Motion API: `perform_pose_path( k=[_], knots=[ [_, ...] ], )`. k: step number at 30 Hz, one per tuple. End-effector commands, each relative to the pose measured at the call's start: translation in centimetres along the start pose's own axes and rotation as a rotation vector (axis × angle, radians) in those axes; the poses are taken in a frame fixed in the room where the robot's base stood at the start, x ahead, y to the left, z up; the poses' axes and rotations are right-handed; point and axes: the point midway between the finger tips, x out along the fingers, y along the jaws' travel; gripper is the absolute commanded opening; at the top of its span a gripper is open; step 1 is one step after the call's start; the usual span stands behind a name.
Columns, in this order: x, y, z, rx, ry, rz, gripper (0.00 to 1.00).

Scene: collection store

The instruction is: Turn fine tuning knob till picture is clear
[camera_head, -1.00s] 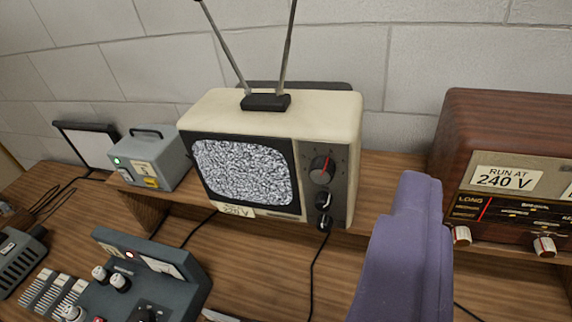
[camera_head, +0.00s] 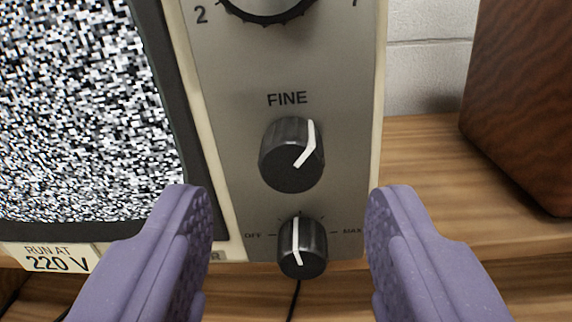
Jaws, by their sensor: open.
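The fine tuning knob (camera_head: 286,158) is black with a white pointer line, under the word FINE on the television's grey control panel (camera_head: 225,110). Its pointer is tilted to the upper right. The television screen (camera_head: 80,110) shows black and white static. My gripper (camera_head: 285,215) is open, with one purple finger at lower left and one at lower right. The knob appears between and above the fingertips, and neither finger visibly touches it.
A smaller OFF to MAX knob (camera_head: 302,248) sits just below, between the fingers. Part of a numbered dial (camera_head: 266,10) shows above. A brown wooden cabinet (camera_head: 520,100) stands at right on the wooden shelf (camera_head: 425,150). A 220 V label (camera_head: 47,258) is at lower left.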

Motion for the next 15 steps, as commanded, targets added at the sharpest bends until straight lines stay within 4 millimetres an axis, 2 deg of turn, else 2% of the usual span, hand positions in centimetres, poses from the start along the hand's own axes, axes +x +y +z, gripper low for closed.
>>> perform_pose_path(
  k=[3, 6, 15],
  knots=[
    [1.9, 0.1, 0.1, 0.000, 0.001, 0.002, 0.54],
    [3.0, 0.1, 0.0, 0.000, 0.001, 0.001, 0.54],
    [3.6, 0.1, -0.1, -0.001, 0.001, 0.000, 0.54]
  ],
)
